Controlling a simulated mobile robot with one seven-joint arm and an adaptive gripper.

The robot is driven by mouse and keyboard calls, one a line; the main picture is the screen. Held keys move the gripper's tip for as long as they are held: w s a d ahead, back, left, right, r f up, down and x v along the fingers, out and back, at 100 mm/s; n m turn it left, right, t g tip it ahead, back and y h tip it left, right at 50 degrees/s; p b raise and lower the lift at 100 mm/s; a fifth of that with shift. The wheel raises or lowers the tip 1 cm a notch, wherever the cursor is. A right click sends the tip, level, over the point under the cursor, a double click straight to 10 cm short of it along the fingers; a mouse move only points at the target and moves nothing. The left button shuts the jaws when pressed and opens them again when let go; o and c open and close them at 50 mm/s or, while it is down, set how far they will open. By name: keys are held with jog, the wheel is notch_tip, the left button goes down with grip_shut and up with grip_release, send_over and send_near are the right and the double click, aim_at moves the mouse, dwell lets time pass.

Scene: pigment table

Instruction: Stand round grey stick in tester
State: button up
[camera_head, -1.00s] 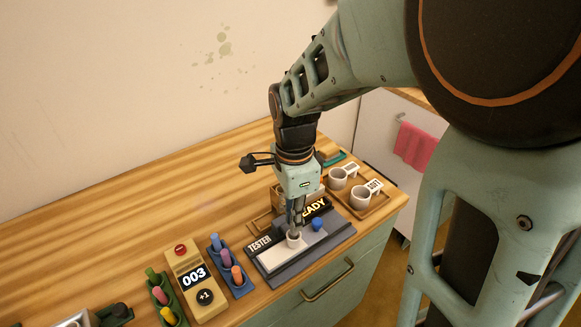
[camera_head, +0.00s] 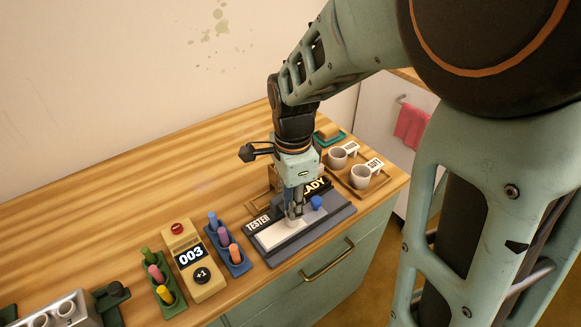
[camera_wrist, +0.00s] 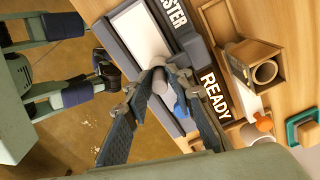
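The tester (camera_head: 300,243) is a dark grey tray with a pale plate, a "TESTER" label and a lit "READY" sign; it also shows in the wrist view (camera_wrist: 150,35). A pale round socket (camera_head: 293,221) stands on it, mostly hidden by my fingers. My gripper (camera_head: 294,212) points down right over the socket. In the wrist view, its fingertips (camera_wrist: 157,80) close on the round grey stick (camera_wrist: 161,84). The stick's lower end is hidden, so I cannot tell how deep it sits. A blue knob (camera_head: 316,202) is just to the right.
Left of the tester are a blue rack (camera_head: 238,265) of coloured sticks, a counter reading 003 (camera_head: 190,257) and a green rack (camera_head: 172,303). A small wooden box (camera_wrist: 252,62) is behind the tester.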

jog(key=shift+o, duration=0.5)
jog(key=shift+s+f, duration=0.15)
jog(key=shift+f, duration=0.35)
jog(key=shift+r, duration=0.25)
jog(key=shift+r, duration=0.3)
notch_tip(320, 180, up, 11)
jog(key=shift+r, duration=0.2)
jog(key=shift+f, duration=0.1)
